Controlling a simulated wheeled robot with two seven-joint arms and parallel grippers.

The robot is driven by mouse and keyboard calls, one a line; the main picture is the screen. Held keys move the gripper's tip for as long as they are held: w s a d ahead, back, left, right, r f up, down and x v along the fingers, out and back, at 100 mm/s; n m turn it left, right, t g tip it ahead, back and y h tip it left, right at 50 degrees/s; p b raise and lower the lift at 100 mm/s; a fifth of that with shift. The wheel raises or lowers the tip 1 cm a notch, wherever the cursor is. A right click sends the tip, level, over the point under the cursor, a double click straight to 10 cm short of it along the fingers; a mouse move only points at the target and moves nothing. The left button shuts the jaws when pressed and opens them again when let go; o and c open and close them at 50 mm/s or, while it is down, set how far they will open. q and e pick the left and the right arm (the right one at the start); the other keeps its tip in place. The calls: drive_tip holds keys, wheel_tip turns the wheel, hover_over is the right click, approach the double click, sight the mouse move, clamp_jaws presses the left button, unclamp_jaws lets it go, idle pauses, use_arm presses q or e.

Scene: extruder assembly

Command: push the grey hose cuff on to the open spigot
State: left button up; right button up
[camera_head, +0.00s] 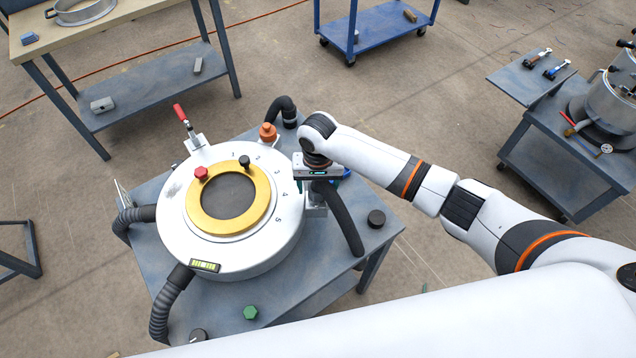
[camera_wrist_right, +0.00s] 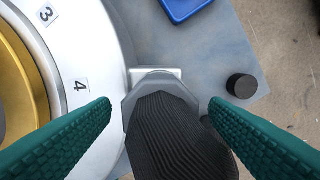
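The grey hose cuff (camera_wrist_right: 160,86) is a faceted collar on the end of a black ribbed hose (camera_wrist_right: 182,143). In the right wrist view it sits over a pale square plate (camera_wrist_right: 143,75) at the drum's side, near the label 4. The spigot itself is hidden, so I cannot tell how far the cuff is on. My right gripper (camera_wrist_right: 161,104) has green ribbed fingers on either side of the cuff and hose, with gaps showing at both tips. In the head view the right gripper (camera_head: 320,177) is at the drum's right side, above the hose (camera_head: 341,217). My left gripper is out of view.
The white drum (camera_head: 172,208) with a gold ring (camera_head: 262,202) stands on a blue-grey table (camera_head: 285,290). Other black hoses (camera_head: 170,305) join it. A black knob (camera_head: 376,218) and a green hex piece (camera_head: 250,312) lie on the table. A blue tray corner (camera_wrist_right: 185,7) is near the gripper.

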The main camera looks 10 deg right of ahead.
wheel_tip(320, 180, up, 12)
drive_tip(key=b, duration=0.2)
idle(0.4)
